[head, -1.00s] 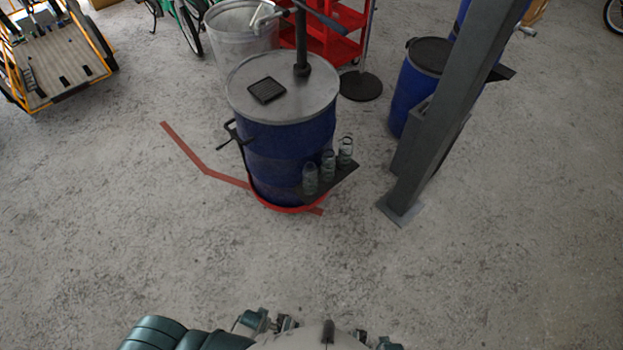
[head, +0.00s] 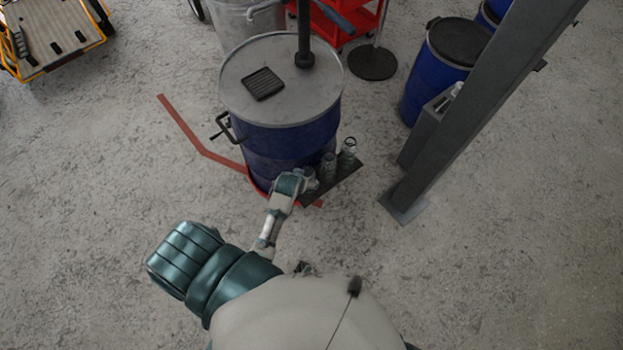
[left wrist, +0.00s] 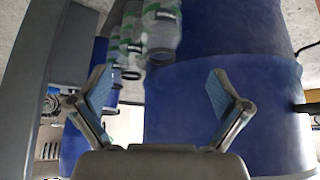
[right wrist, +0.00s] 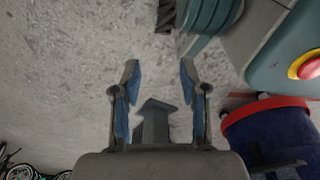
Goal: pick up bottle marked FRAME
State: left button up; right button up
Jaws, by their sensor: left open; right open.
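Three clear bottles stand in a row on a dark side shelf (head: 335,186) of the blue drum (head: 293,140). The far bottle (head: 347,152) and middle bottle (head: 328,163) show in the head view; the near one is partly behind my left gripper (head: 297,183). In the left wrist view the bottles (left wrist: 162,32) have green and white labels with dark bands. Their lettering is too small to read. My left gripper (left wrist: 160,90) is open and empty, with the bottles ahead of its fingers. My right gripper (right wrist: 158,72) is open and empty over bare floor.
A grey post (head: 470,110) stands right of the drum, with another blue drum (head: 432,75) behind it. A red cart (head: 335,20) and a metal bin (head: 240,20) are at the back. The drum top carries a black grate (head: 263,84) and a pole. Foreground floor is clear.

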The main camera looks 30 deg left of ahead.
pick_arm(q)
jog(key=b+x, duration=0.1)
jog(key=x, duration=0.6)
jog(key=shift+w+f+b, duration=0.15)
jog(key=shift+f+b, duration=0.05)
jog(key=shift+b, duration=0.2)
jog(key=shift+w+a+f, duration=0.2)
jog(key=shift+a+f, duration=0.15)
jog(key=shift+f, duration=0.1)
jog(key=b+x, duration=0.1)
jog(key=x, duration=0.1)
jog(key=b+x, duration=0.1)
jog(key=x, duration=0.1)
jog(key=shift+w+d+f, duration=0.2)
jog(key=shift+w+d, duration=0.05)
jog(key=shift+a, duration=0.25)
jog(key=c, duration=1.3)
jog(key=shift+c, duration=0.2)
pick_arm(e)
jog(key=w+a+r, duration=0.1)
jog(key=w+r, duration=0.6)
jog(key=r, duration=0.1)
jog(key=shift+a+r, duration=0.2)
jog(key=shift+r, duration=0.05)
pick_arm(q)
jog(key=shift+d, duration=0.1)
pick_arm(e)
jog(key=shift+d, duration=0.1)
